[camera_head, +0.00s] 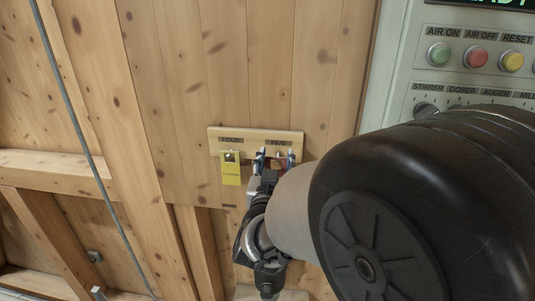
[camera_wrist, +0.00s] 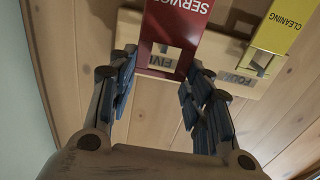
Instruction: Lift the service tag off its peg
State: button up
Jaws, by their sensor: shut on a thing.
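The red service tag (camera_wrist: 178,22) hangs at the board, upside down in the wrist view, with a square window in its end. The label FIVE shows behind and through that window. My gripper (camera_wrist: 163,66) has its blue-padded fingers on either side of the tag's windowed end and is shut on it. In the head view my gripper (camera_head: 275,158) is at the right half of the peg board (camera_head: 255,133), under the label FIVE, and hides most of the tag. I cannot clearly see the peg or whether the tag still rests on it.
A yellow cleaning tag (camera_head: 231,170) hangs under the label FOUR, close to the left of my gripper. A control panel (camera_head: 405,60) with round buttons stands at the right. My arm covers the lower right. The plank wall left of the board is clear.

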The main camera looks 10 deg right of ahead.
jog(key=shift+b+v, duration=0.3)
jog(key=shift+v, duration=2.4)
